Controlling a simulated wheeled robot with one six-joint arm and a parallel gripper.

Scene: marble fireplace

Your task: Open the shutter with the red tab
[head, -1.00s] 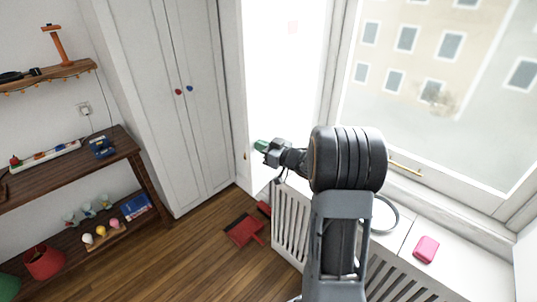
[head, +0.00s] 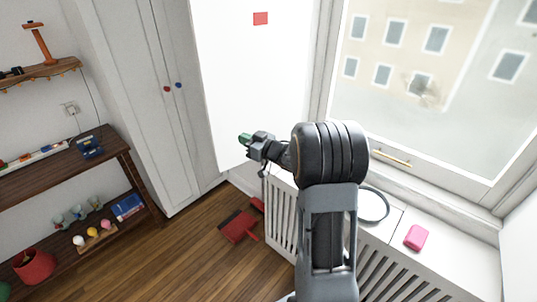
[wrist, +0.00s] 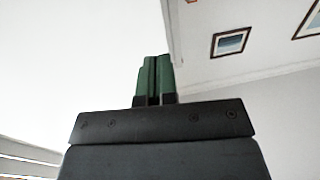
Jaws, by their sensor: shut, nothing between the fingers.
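A white cupboard (head: 130,100) with a red and a blue knob stands left of the shutter. The sill over the slatted radiator cover holds a pink object (head: 416,237) and a dark ring (head: 373,205). A red dustpan (head: 238,226) lies on the floor. Dark shelves (head: 65,170) stand at left.

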